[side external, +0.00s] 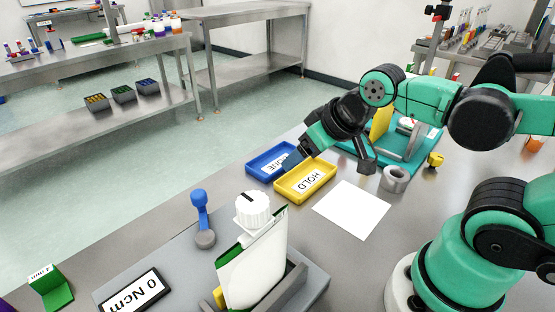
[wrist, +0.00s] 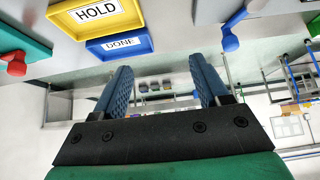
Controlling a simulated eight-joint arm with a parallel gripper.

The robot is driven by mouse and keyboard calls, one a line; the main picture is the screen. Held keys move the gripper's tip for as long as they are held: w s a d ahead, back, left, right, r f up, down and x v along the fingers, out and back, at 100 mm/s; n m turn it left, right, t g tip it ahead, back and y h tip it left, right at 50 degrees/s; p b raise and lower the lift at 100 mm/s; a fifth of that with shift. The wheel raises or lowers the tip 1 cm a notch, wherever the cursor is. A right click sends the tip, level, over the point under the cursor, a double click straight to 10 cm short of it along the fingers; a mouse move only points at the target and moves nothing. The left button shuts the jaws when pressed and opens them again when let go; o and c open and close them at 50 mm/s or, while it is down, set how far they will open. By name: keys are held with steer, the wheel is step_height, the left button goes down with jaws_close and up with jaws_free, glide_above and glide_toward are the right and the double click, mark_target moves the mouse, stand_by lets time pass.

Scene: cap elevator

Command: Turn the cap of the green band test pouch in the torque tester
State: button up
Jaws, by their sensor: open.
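The test pouch (side external: 250,275) stands upright in the grey torque tester (side external: 190,275) in the side view's foreground. It is white with a green edge and has a ribbed white cap (side external: 253,210) with a dark line on top. The tester's display (side external: 135,291) reads 0 Ncm. My gripper (side external: 288,163) is well behind the pouch, by the yellow and blue trays, holding nothing. In the wrist view its two blue fingers (wrist: 161,66) are spread with an empty gap. The pouch is not recognisable in the wrist view.
A yellow HOLD tray (side external: 283,187) and a blue DONE tray (side external: 256,164) sit below my gripper. A blue-knobbed lever (side external: 201,206) stands left of the cap. White paper (side external: 351,209), a grey ring (side external: 395,179) and a green block (side external: 49,287) are on the bench.

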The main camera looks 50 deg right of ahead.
steer(key=shift+o, duration=0.4)
step_height(320, 180, up, 16)
steer(key=n+g, duration=0.7)
steer(key=n, duration=0.4)
glide_above(251, 202)
step_height(251, 202, down, 4)
steer(key=shift+f, duration=3.2)
